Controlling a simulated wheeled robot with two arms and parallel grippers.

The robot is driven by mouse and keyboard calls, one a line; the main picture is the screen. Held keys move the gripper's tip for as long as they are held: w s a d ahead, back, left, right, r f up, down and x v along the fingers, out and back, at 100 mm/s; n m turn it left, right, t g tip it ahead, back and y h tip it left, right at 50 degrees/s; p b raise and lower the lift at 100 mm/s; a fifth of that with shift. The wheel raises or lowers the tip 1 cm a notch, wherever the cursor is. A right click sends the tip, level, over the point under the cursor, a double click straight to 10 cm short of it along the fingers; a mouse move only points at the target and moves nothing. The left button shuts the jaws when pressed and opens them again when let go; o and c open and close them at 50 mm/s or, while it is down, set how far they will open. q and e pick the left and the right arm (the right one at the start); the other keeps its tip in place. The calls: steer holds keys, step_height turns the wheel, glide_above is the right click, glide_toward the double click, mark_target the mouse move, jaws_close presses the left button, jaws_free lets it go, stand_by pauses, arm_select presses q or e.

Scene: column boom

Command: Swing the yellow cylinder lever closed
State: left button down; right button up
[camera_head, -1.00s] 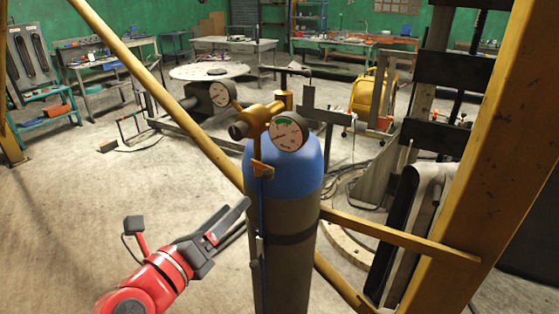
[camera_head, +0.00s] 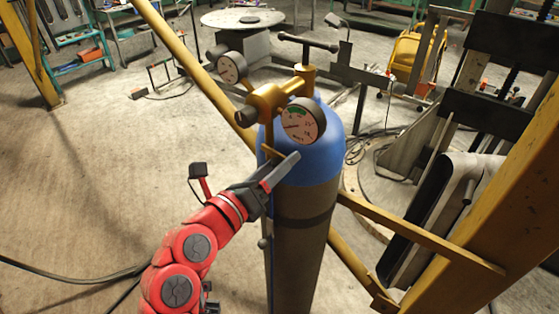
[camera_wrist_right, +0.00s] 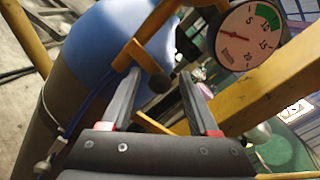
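The blue-topped gas cylinder (camera_head: 318,160) stands upright in the head view, with a yellow valve fitting (camera_head: 272,100) on top. A narrow yellow lever-like piece (camera_head: 268,150) hangs from the fitting at the cylinder's near side; I cannot tell for sure that it is the lever. It also shows in the right wrist view (camera_wrist_right: 152,32), near the left finger's tip; contact is unclear. My right gripper (camera_head: 284,168) is close against the cylinder's blue shoulder, below the gauge. In the wrist view the right gripper (camera_wrist_right: 161,76) has its fingers apart. My left gripper is out of view.
A round gauge (camera_head: 301,121) sits right above the right gripper, with a second gauge (camera_head: 232,68) behind left. A yellow diagonal bar (camera_head: 200,72) passes behind the cylinder. A yellow post (camera_head: 500,210) stands at right. Open floor (camera_head: 110,190) lies to the left.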

steer(key=shift+w, duration=0.1)
jaws_close()
steer(key=shift+d+n+b, duration=0.1)
steer(key=shift+n+b, duration=0.2)
steer(key=shift+b, duration=0.2)
steer(key=shift+r+n, duration=0.35)
steer(key=shift+n, duration=0.05)
steer(key=shift+r, duration=0.15)
steer(key=shift+o, duration=0.3)
jaws_free()
steer(key=shift+f, duration=0.2)
